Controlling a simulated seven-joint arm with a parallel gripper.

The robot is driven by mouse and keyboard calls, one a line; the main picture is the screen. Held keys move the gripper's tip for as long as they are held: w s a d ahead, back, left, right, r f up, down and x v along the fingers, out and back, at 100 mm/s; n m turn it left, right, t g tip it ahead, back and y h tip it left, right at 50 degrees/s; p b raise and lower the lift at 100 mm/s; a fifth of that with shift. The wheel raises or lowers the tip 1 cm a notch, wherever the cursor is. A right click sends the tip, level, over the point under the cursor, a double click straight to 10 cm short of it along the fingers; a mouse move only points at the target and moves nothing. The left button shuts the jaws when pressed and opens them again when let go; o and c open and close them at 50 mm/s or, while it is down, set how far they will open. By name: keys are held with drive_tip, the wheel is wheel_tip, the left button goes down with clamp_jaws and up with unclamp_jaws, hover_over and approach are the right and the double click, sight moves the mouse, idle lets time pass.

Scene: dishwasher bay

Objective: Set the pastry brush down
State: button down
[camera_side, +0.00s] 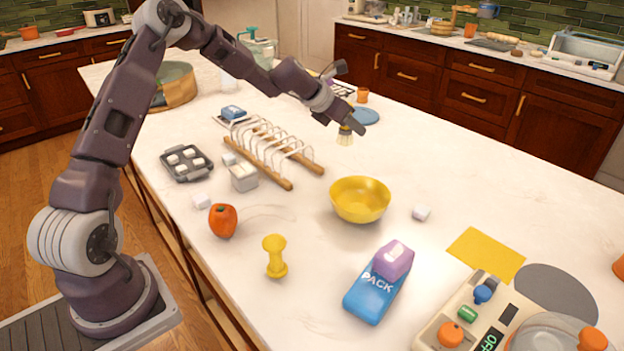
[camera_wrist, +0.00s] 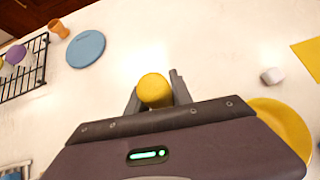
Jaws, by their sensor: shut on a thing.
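My gripper (camera_side: 350,123) is shut on the pastry brush, whose pale yellow bristles (camera_side: 345,138) point down below the fingers in the side view. The brush hangs above the counter, roughly upright, behind the yellow bowl. In the wrist view, the round yellow end of the brush (camera_wrist: 155,90) sits between the two fingers of my gripper (camera_wrist: 157,88). The rest of the brush is hidden there. The white counter (camera_side: 430,170) lies beneath, and the gap between bristles and counter is hard to judge.
A yellow bowl (camera_side: 360,200) stands in front of the brush, with a white cube (camera_side: 421,213) to its right. A wire rack with wooden rails (camera_side: 290,182) is on the left. A blue disc (camera_side: 366,116) lies behind. The counter right of the brush is clear.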

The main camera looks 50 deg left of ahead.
drive_tip(key=s+d+m+g+h, duration=0.2)
drive_tip(key=s+m+g+h, duration=0.2)
drive_tip(key=s+m, duration=0.5)
drive_tip(key=s+d+m+g+h, duration=0.25)
drive_tip(key=s+m+h, duration=0.2)
drive_tip(key=s, duration=0.95)
drive_tip(key=shift+g+y, duration=0.25)
drive_tip(key=shift+y, duration=0.1)
wheel_tip(320, 180, down, 8)
drive_tip(key=shift+a+f, duration=0.1)
drive_tip(key=shift+f, duration=0.15)
drive_tip(key=c, duration=1.1)
unclamp_jaws()
